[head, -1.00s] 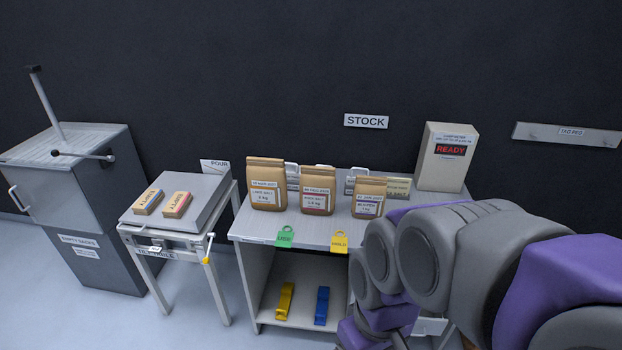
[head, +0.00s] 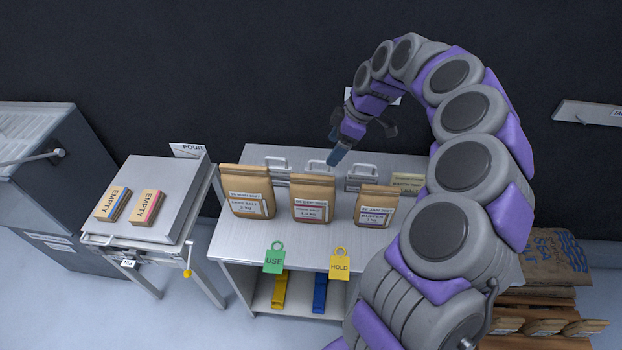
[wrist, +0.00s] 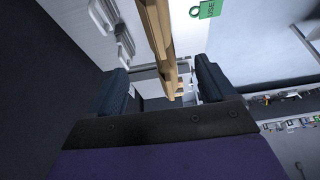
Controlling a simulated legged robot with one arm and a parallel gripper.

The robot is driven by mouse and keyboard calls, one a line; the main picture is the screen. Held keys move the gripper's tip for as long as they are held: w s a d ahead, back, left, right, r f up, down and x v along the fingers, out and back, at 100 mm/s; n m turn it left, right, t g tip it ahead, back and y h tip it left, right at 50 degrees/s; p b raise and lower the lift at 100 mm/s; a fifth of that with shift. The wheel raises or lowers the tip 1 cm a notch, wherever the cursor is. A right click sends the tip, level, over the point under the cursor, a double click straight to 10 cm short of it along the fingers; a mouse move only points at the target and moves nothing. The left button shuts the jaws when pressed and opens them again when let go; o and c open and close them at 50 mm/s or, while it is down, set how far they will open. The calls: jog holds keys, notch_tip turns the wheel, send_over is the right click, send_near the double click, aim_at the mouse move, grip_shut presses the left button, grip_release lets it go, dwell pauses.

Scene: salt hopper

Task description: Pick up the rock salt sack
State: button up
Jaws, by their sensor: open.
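Three brown paper sacks stand upright in a row on the stock table. The middle one (head: 313,197), with a red-striped label that seems to read rock salt, is likely the rock salt sack; the print is small. The left sack (head: 247,192) is larger and the right sack (head: 375,206) smaller. My gripper (head: 337,157) is open and empty, pointing down above and slightly behind the middle sack, apart from it. In the wrist view the sacks' tops (wrist: 160,35) show in line between and beyond my two dark fingers (wrist: 163,85); which sack is nearest is unclear.
Metal-handled bins (head: 318,168) stand behind the sacks. Green USE (head: 274,261) and yellow HOLD (head: 340,266) tags hang on the table (head: 232,241) front. Left is a tilt table (head: 165,228) with two EMPTY packs. A pallet with a sack (head: 555,257) is at right.

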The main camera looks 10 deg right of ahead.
jog(key=b, duration=0.2)
send_near(310, 182)
jog(key=x, duration=0.4)
jog(key=w+d+x, duration=0.1)
jog(key=x, duration=0.1)
jog(key=shift+f, duration=0.1)
jog(key=b+x, duration=0.1)
jog(key=x, duration=0.4)
jog(key=shift+a+f, duration=0.25)
jog(key=shift+a, duration=0.05)
jog(key=shift+d, duration=0.15)
jog(key=shift+c, duration=0.6)
grip_shut()
jog(key=shift+r, duration=0.1)
